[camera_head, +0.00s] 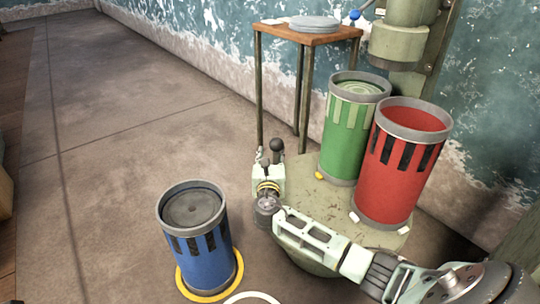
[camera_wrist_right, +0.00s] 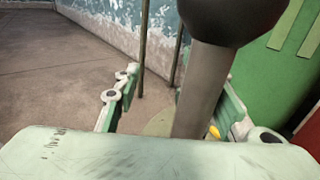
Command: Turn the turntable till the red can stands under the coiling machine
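The red can (camera_head: 401,165) stands upright on the right part of the green turntable (camera_head: 304,178). A green can (camera_head: 345,140) with coiled material inside stands behind and left of it, nearest the head of the coiling machine (camera_head: 397,43). My right gripper (camera_head: 268,180) is at the turntable's left edge, by an upright handle with a dark knob (camera_head: 277,146). In the right wrist view, the handle's grey post (camera_wrist_right: 205,92) stands between the spread fingers of my right gripper (camera_wrist_right: 178,105), closer to the right finger. My left gripper is not in view.
A blue can (camera_head: 203,240) stands on a yellow ring (camera_head: 237,284) on the floor at front left. A small wooden-topped table (camera_head: 290,34) with grey discs (camera_head: 315,22) stands behind the turntable by the wall. The floor at left is clear.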

